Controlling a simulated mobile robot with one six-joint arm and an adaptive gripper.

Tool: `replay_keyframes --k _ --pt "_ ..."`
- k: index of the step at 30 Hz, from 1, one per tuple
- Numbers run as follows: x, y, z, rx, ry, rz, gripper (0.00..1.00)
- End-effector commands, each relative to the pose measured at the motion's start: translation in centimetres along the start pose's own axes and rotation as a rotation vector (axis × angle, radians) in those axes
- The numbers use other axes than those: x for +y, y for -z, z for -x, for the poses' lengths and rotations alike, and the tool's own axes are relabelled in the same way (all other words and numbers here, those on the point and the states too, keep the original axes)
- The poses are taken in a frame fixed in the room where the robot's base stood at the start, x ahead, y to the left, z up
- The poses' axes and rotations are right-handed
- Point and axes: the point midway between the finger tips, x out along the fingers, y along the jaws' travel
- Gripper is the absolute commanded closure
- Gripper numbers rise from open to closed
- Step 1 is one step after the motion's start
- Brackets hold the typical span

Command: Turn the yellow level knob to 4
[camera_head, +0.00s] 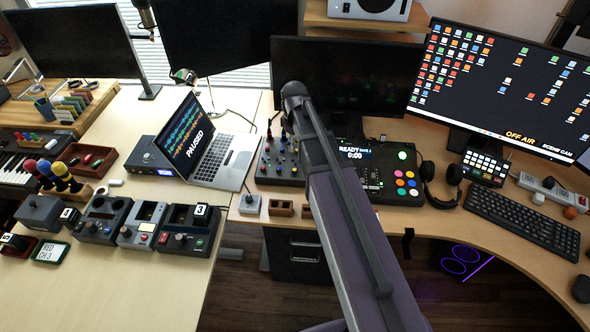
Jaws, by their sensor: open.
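A dark control panel (277,180) with several small coloured knobs and levers stands on the desk, left of the lit console and partly behind my arm. The knobs are too small to read a setting, and I cannot pick out the yellow level knob or its number 4 mark with certainty. My arm reaches up from the bottom edge and its dark far joint ends beside this panel. My gripper does not show; it seems hidden behind the arm. Whether it touches anything cannot be seen.
A console (376,183) reading READY with coloured buttons stands right of the arm, near headphones (441,181) and a keyboard (523,221). A laptop (215,160) reading PAUSED and a row of small devices (139,224) stand left. A monitor (340,75) rises behind.

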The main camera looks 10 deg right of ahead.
Motion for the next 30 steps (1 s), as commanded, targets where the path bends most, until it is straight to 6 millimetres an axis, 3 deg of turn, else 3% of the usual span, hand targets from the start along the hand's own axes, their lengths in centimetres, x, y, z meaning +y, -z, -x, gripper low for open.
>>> replay_keyframes --k 30 --pt "-0.1 0.1 -7.7 0.0 0.0 0.001 0.38"
